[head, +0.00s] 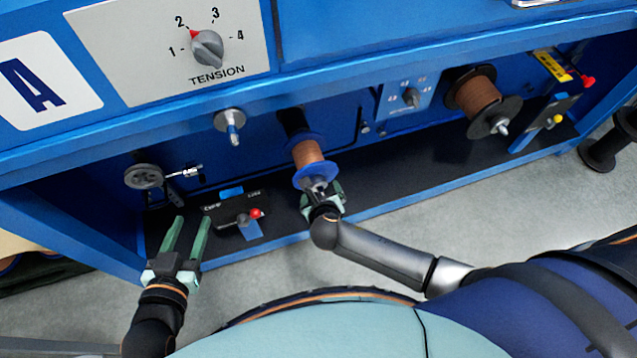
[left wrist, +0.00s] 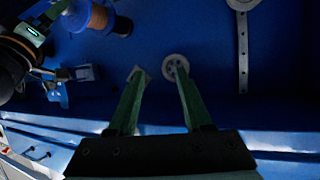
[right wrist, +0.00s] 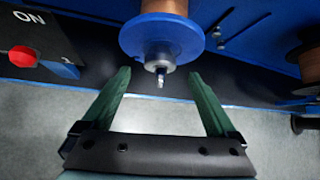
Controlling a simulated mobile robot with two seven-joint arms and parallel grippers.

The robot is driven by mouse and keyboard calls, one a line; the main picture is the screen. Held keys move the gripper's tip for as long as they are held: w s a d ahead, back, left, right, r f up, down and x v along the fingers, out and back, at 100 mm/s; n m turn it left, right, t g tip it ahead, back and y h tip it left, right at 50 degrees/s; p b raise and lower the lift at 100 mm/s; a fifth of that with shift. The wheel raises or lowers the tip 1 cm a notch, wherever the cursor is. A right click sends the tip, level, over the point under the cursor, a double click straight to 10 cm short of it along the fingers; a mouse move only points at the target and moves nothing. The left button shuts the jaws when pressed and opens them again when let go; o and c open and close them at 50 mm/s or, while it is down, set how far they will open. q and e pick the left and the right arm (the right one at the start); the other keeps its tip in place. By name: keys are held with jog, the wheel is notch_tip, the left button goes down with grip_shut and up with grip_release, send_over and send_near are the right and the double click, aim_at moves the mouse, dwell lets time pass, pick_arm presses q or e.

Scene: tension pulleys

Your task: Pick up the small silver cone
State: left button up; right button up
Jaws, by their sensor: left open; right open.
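A small silver cone (right wrist: 159,55) sits on the shaft at the front of a blue-flanged spool (right wrist: 160,30) wound with copper wire. My right gripper (right wrist: 158,76) is open, its fingers on either side of the cone's tip with clear gaps, not touching it. In the head view the right gripper (head: 322,194) is at the front of the spool (head: 308,160) and partly covers the cone. My left gripper (head: 191,222) is open and empty at the lower left of the machine. In the left wrist view its fingers (left wrist: 160,70) reach toward a grey pulley wheel (left wrist: 176,67).
A control box with a red button (head: 240,217) stands between my grippers. A second copper spool (head: 478,97) is mounted to the right. A silver post (head: 231,124) and a wheel with an arm (head: 146,177) project from the blue panel. Floor lies in front.

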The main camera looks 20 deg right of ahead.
aim_at(320, 188)
jog(key=b+x, duration=0.2)
jog(key=x, duration=0.2)
pick_arm(q)
notch_tip(320, 188, up, 14)
jog(key=w+m+t+h, duration=0.2)
jog(key=t, duration=0.3)
jog(key=shift+w+d+f+t, duration=0.15)
jog(key=shift+d+t, duration=0.1)
jog(key=shift+t, duration=0.15)
jog(key=shift+f, duration=0.1)
pick_arm(e)
grip_shut()
